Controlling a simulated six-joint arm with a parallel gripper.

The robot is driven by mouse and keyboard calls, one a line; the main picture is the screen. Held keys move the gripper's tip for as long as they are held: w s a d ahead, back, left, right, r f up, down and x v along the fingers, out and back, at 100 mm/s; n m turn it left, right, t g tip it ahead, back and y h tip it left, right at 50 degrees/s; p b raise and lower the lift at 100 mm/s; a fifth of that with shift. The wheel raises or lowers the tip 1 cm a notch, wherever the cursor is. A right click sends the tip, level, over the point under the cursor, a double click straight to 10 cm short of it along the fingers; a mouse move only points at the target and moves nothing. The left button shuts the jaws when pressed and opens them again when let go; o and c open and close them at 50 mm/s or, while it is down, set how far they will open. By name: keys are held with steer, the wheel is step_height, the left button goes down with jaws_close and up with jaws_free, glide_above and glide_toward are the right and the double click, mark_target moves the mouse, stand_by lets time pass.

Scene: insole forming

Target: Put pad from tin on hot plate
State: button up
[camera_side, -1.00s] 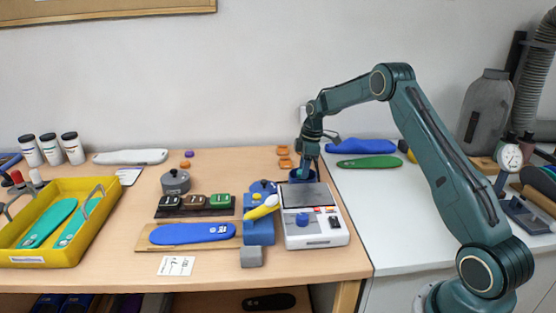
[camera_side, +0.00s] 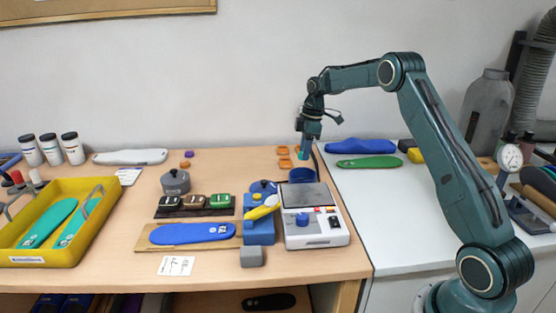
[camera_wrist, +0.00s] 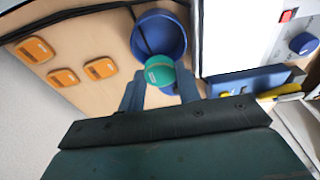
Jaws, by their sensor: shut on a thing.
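My gripper (camera_side: 304,153) is shut on a small round teal pad (camera_wrist: 159,72) with a pale marking on its face. The pad sits between the two blue fingertips in the wrist view. My gripper is above the round blue tin (camera_side: 302,174), clear of its rim. The tin also shows in the wrist view (camera_wrist: 172,24), partly hidden behind the pad, so its contents are not fully visible. The hot plate (camera_side: 306,196) has a dark grey top on a white body with a blue knob, just in front of the tin. Its top looks bare.
Orange pieces (camera_wrist: 63,77) lie left of the tin. A blue stand (camera_side: 258,231) with a yellow-handled tool is left of the hot plate. A blue insole (camera_side: 192,232) lies on a board. A yellow tray (camera_side: 90,247) holds teal insoles at far left.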

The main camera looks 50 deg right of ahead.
steer(key=s+a+r, duration=0.4)
steer(key=r, duration=0.3)
steer(key=s+a+r, duration=0.4)
steer(key=a+r, duration=0.1)
steer(key=r, duration=0.3)
steer(key=shift+a, duration=0.3)
steer(key=shift+s, duration=0.1)
glide_above(306, 193)
steer(key=f, duration=1.5)
steer(key=shift+s+d+f, duration=0.1)
steer(key=shift+s+f, duration=0.1)
steer(key=shift+f, duration=0.1)
steer(key=shift+f, duration=0.1)
steer(key=shift+f, duration=2)
steer(key=shift+f, duration=0.15)
